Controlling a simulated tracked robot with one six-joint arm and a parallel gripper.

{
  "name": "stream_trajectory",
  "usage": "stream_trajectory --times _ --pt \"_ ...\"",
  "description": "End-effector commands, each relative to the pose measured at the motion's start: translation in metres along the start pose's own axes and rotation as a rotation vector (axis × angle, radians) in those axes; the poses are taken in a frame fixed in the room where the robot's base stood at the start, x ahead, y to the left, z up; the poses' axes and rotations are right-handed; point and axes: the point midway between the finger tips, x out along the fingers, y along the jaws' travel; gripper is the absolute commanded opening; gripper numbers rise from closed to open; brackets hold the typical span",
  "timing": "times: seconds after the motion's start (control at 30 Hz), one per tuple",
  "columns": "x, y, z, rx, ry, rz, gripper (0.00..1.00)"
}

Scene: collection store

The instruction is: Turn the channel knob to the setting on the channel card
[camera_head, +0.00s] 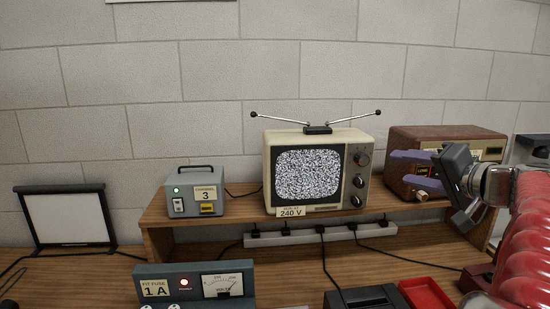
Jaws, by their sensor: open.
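A cream television (322,140) with a screen full of static stands on the wooden shelf. Its right panel carries an upper knob (363,159) and two lower black knobs (358,182); which one sets the channel I cannot tell, and their markings are too small to read. A card with a large "3" (205,194) is on the grey box (180,191) left of the television; the small print above the number is unreadable. My gripper (399,168) is open and empty, right of the television, its purple fingers pointing left towards the knobs, apart from them.
A brown wooden radio (440,133) stands behind my gripper. A "240 V" label (291,211) is at the television's lower front. A power strip (340,233) lies under the shelf. A fuse tester (192,284), red tray (427,293) and framed white panel (70,217) are lower down.

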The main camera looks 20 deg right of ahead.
Motion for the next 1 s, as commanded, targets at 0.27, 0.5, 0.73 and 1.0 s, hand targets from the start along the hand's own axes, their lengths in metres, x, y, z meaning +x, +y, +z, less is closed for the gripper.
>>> stream_trajectory --times 0.27,0.5,0.73,1.0 --pt "0.004 0.0 0.001 0.0 -0.003 -0.001 0.47" --pt "0.026 -0.001 0.002 0.0 -0.005 -0.002 0.47" --pt "0.058 0.0 0.003 0.0 -0.006 -0.001 0.47" --pt "0.1 -0.001 0.003 0.0 -0.007 -0.002 0.47"
